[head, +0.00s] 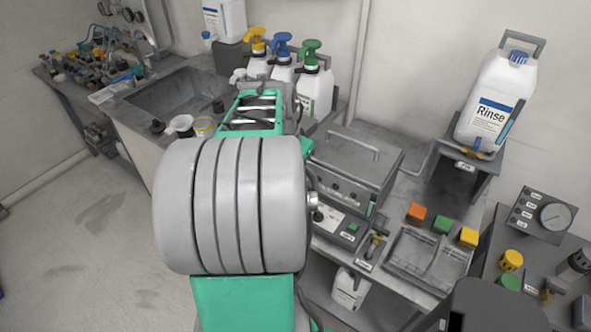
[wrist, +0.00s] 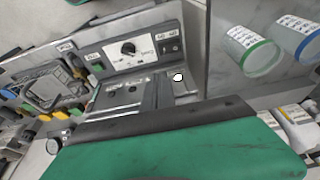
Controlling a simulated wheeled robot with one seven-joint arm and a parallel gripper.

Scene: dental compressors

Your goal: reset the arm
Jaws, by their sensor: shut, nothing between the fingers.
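My arm rises through the middle of the head view, with a large grey ribbed joint and green links. Its far end is a green frame in front of the pump bottles. My gripper (wrist: 160,122) shows in the wrist view as a broad green body with a dark front edge across the bottom. It is shut and holds nothing. Its fingertips cannot be made out in the head view. In the wrist view it is in front of a grey control panel (wrist: 130,50) with a dial; any contact cannot be told.
Pump bottles (head: 314,90) stand close behind the arm's end, beside a sink (head: 180,92). A grey lidded unit (head: 350,165) is right of the arm. A Rinse jug (head: 495,105) sits on a stand, with coloured blocks (head: 442,224) and a tray (head: 425,262) below. Floor is open at left.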

